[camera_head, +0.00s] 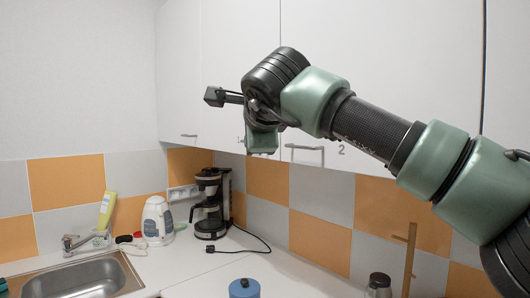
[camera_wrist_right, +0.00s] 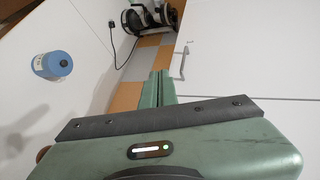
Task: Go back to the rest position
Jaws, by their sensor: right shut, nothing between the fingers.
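My right arm (camera_head: 375,130) comes in from the right in the head view, raised in front of the white wall cabinets. My right gripper (camera_head: 262,140) points down near the lower edge of the cabinet doors, close to a door handle. In the right wrist view its green fingers (camera_wrist_right: 158,88) are together with nothing between them. The gripper is well above the counter and holds nothing. My left gripper is not clearly in view; only a small dark and green bit shows at the left edge of the head view.
White cabinets (camera_head: 400,50) stand behind my right arm. Below are a coffee maker (camera_head: 211,205), a white kettle (camera_head: 157,222), a sink (camera_head: 80,280), a blue canister (camera_head: 244,289) and a dark-lidded jar (camera_head: 378,285). A wooden upright (camera_head: 409,260) stands at the right.

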